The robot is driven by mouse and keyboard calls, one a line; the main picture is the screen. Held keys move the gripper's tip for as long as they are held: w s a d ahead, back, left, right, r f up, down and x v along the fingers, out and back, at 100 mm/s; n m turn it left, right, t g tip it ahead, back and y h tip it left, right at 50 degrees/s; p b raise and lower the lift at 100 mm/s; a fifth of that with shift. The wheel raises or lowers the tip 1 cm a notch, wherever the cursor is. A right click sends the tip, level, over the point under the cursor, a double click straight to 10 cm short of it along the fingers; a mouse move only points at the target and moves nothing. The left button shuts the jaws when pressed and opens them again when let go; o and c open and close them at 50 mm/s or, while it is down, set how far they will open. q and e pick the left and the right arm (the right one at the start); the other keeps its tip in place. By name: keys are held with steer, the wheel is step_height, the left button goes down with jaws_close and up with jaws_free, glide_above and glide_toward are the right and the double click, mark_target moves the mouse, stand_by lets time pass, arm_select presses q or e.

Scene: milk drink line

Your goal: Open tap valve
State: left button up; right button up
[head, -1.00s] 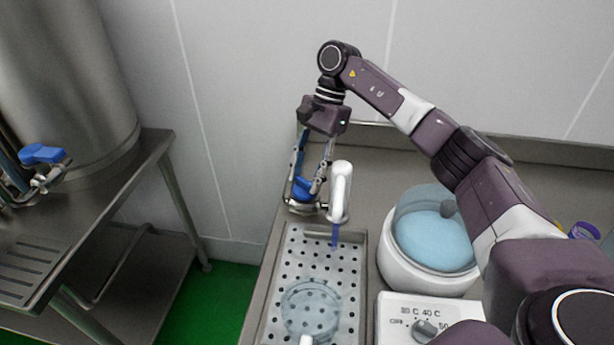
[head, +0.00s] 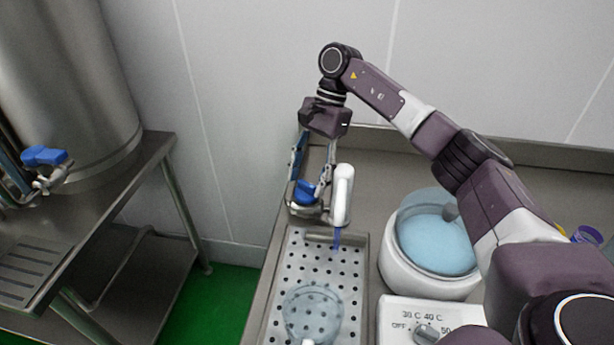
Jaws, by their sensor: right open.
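A white tap (head: 342,192) with a curved spout stands at the back of the perforated drain tray. A blue valve handle (head: 305,190) sits just left of the spout. A short blue strip (head: 337,239) hangs under the spout; I cannot tell whether it is liquid. My right gripper (head: 309,198) points down over the handle, open, its fingers to either side of it. Whether a finger touches the handle is not clear. The spout is close to the right finger. My left gripper is not in view.
A clear round vessel (head: 312,314) stands on the drain tray (head: 345,275). A white pot with a bluish lid (head: 434,243) and a white dial unit (head: 396,312) stand right. Another blue-handled tap (head: 43,156) is on the left steel tank (head: 75,90).

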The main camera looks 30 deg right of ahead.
steer(key=shift+s+f, duration=0.1)
steer(key=v, duration=0.8)
steer(key=shift+a, duration=0.15)
stand_by(0.5)
